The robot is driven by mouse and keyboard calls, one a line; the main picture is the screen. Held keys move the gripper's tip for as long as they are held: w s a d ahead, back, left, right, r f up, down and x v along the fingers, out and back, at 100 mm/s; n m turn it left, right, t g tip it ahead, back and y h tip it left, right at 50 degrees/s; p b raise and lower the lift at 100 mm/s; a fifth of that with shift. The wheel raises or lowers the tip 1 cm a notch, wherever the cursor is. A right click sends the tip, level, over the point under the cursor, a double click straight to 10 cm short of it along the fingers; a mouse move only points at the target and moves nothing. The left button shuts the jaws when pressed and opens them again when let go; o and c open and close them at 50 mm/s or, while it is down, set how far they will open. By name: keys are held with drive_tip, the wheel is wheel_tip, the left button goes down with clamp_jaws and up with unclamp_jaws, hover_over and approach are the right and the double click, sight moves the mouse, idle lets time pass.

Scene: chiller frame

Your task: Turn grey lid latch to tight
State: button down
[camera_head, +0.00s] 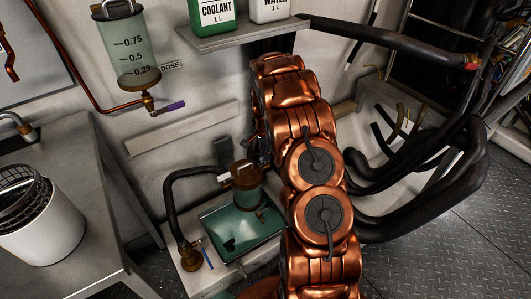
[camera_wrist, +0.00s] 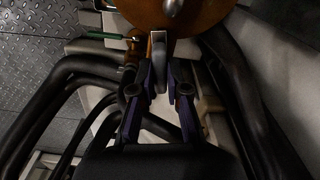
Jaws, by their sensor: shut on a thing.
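In the wrist view, my gripper (camera_wrist: 159,88) has its two purple-sided fingers shut on the grey lid latch (camera_wrist: 158,48). The latch is a narrow upright bar between the fingertips, and its far end reaches toward a round copper-orange body (camera_wrist: 195,18). Its lower part is hidden between the fingers. In the head view, a small vessel with a copper-coloured lid (camera_head: 247,174) stands in a tray of green liquid (camera_head: 230,228), just left of my copper arm. My gripper and the latch cannot be made out there. I cannot tell what angle counts as tight.
A graduated dosing vessel (camera_head: 130,48) with a purple-handled valve (camera_head: 170,107) hangs at upper left. A shelf (camera_head: 235,36) holds green and white containers. Thick black hoses (camera_head: 420,215) crowd the right side. A white canister (camera_head: 40,225) stands on the left bench.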

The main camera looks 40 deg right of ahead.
drive_tip(key=shift+m, duration=1.1)
drive_tip(key=c, duration=1.2)
unclamp_jaws()
drive_tip(key=shift+o, duration=0.2)
drive_tip(key=shift+r, duration=0.1)
wheel_tip(320, 180, up, 12)
drive_tip(key=shift+s, duration=0.1)
